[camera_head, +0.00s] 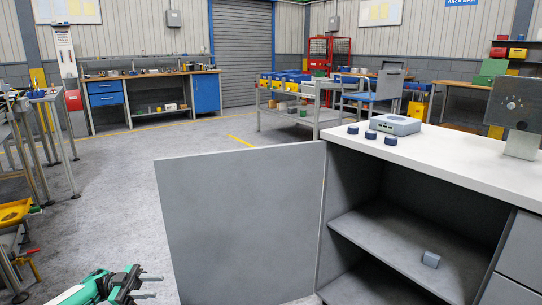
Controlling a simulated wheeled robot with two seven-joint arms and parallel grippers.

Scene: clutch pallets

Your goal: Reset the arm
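My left gripper (156,287) shows at the bottom left of the head view, at the end of a green and white arm section. Its two thin fingers point right and stand apart with nothing between them. It is low, to the left of a grey open cabinet door (240,222), and appears clear of it. Most of the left arm is outside the picture. My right arm and gripper are not in view.
The grey cabinet's white top (455,160) bears a light grey box (395,125), several dark blue round pieces (371,134) and a dark panel on a stand (516,105). Open floor (110,210) lies left of the door.

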